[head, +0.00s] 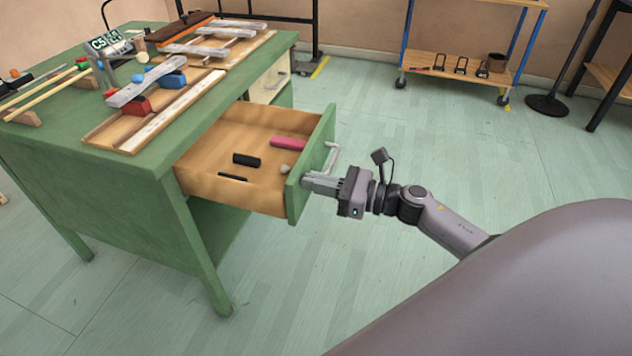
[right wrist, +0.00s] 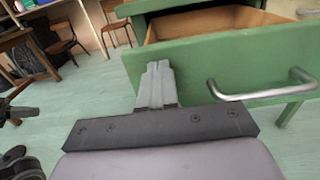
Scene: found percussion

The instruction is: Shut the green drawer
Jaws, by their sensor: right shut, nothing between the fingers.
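The green drawer (head: 311,164) is pulled out from the green desk (head: 165,165) in the head view. Inside lie a pink block (head: 288,143), black items (head: 246,160) and a small grey stone (head: 285,170). My right gripper (head: 306,181) is at the drawer's front face, with its fingers shut and empty. In the right wrist view, the fingertips (right wrist: 158,68) are at the green front panel (right wrist: 225,62), left of the silver handle (right wrist: 262,92). I cannot tell whether they touch it. My left gripper is not in view.
Metal bars and wooden boards (head: 150,110) lie on the desk top. A cream drawer (head: 270,80) sits shut farther back. A wheeled shelf cart (head: 455,70) stands at the back right. The floor right of the desk is clear around my arm.

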